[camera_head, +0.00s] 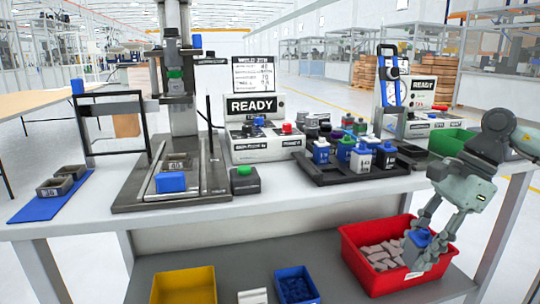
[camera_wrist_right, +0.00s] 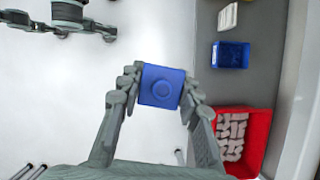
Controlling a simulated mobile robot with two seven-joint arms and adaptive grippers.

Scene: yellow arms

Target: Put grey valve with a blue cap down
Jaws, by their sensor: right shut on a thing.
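The left gripper does not show in the head view.
The red bin (camera_head: 350,250) holds grey parts. A yellow bin (camera_head: 184,286) and a blue bin (camera_head: 297,284) stand on the lower shelf. On the table are a black tray (camera_head: 325,175) crowded with capped parts, a press and a blue mat (camera_head: 38,207). The front right tabletop (camera_head: 330,197) is clear.

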